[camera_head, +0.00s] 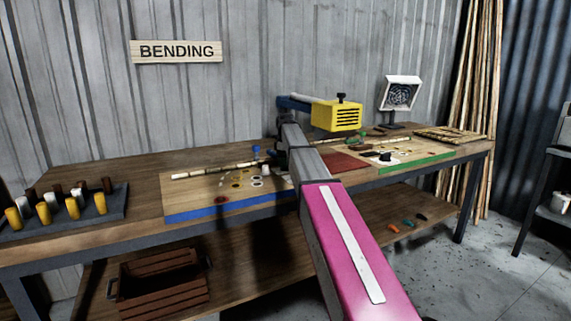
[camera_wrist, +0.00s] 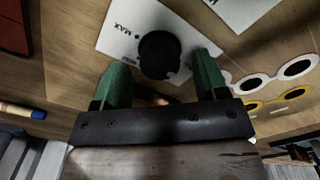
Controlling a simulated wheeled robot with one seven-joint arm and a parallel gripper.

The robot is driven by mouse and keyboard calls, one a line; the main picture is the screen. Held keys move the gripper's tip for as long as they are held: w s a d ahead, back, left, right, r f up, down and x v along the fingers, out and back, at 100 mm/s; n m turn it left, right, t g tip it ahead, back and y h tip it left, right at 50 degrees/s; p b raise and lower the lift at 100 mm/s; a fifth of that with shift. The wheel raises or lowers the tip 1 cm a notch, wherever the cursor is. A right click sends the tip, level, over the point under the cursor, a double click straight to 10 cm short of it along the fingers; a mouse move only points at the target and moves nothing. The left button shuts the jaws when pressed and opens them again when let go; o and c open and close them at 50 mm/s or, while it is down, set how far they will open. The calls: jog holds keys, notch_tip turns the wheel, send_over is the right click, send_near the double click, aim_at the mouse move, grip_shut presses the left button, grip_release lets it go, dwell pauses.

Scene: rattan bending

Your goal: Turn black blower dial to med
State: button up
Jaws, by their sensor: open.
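The black dial (camera_wrist: 160,52) sits on a white plate (camera_wrist: 117,40) on a wooden surface in the wrist view. The plate reads "MAX" with a dot, left of the dial. Contact and height cannot be told.
White and yellow rings (camera_wrist: 253,82) lie right of the dial, and a red mat (camera_wrist: 14,28) lies at upper left. A blue-tipped stick (camera_wrist: 22,110) is at left.

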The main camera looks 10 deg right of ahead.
jog(key=shift+f, duration=0.35)
jog(key=shift+c, duration=0.4)
jog(key=c, duration=0.9)
jog(key=shift+o, duration=0.2)
